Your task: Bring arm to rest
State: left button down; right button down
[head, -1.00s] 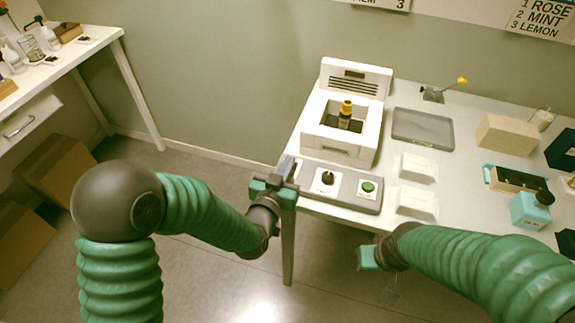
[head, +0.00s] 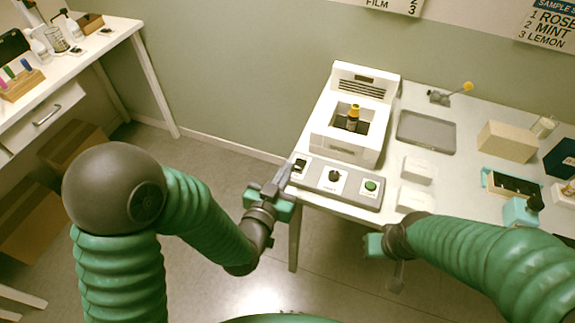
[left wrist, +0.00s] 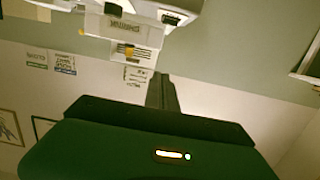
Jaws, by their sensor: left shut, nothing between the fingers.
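My left gripper (head: 280,178) is shut and empty. It is beside the left edge of the table, close to the control panel, and it also shows in the left wrist view (left wrist: 161,92). My left arm reaches in from the left of the head view. My right gripper (head: 374,245) is in front of the table's near edge; its fingers are not clear enough to tell open from shut. A white machine (head: 345,130) on the table holds a dark bottle with a yellow cap (head: 353,112).
The control panel (head: 336,183) has a dial and a green button. A second table (head: 92,48) is at the left. Floor between them is clear.

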pick_arm(q)
jog(key=s+a+f+g+y+p, duration=0.2)
jog(key=a+f+g+y, duration=0.1)
jog(key=a+f+g, duration=0.3)
jog(key=s+a+n+g+y, duration=0.2)
jog(key=s+a+n+g, duration=0.1)
jog(key=s+a+g, duration=0.4)
jog(key=s+a, duration=0.3)
jog(key=s, duration=0.4)
jog(key=shift+a+n+p, duration=0.3)
jog(key=shift+a, duration=0.1)
jog(key=shift+f, duration=0.1)
